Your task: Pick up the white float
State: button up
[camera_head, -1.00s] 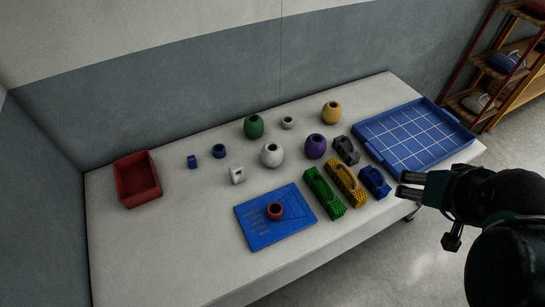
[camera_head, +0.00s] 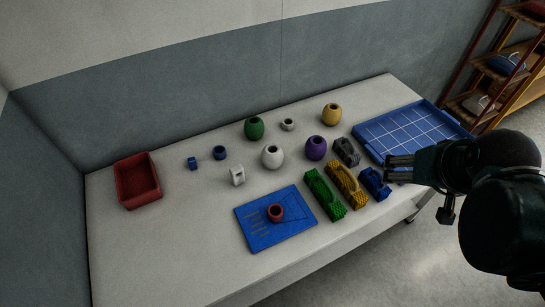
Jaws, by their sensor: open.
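The white float (camera_head: 272,157) is a rounded, egg-like body with a dark hole in its top. It stands upright near the middle of the table, left of the purple float (camera_head: 316,148) and behind the blue mat. My gripper (camera_head: 388,169) is at the right side, over the front edge of the blue gridded tray and near the blue netting bundle. It points left, is open and holds nothing. It is well to the right of the white float and apart from it.
Green (camera_head: 254,128) and yellow (camera_head: 331,114) floats stand behind. Green (camera_head: 324,195), yellow (camera_head: 347,184) and blue (camera_head: 375,184) bundles lie between my gripper and the blue mat (camera_head: 258,238). A red bin (camera_head: 137,181) stands left; the blue tray (camera_head: 447,113) lies right. The table's left front is clear.

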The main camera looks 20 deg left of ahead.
jog(key=w+a+f+n+g, duration=0.1)
jog(key=w+a+n+g, duration=0.15)
jog(key=w+a, duration=0.65)
jog(key=n+g+h, duration=0.1)
jog(key=n+g, duration=0.2)
jog(key=n, duration=0.4)
send_near(271, 149)
jog(key=f, duration=0.4)
jog(key=d+f, duration=0.1)
jog(key=f, duration=0.2)
jog(key=shift+w, duration=0.3)
jog(key=shift+a+f, duration=0.2)
jog(key=shift+a, duration=0.05)
jog(key=shift+d+f, duration=0.1)
jog(key=shift+f, duration=1.2)
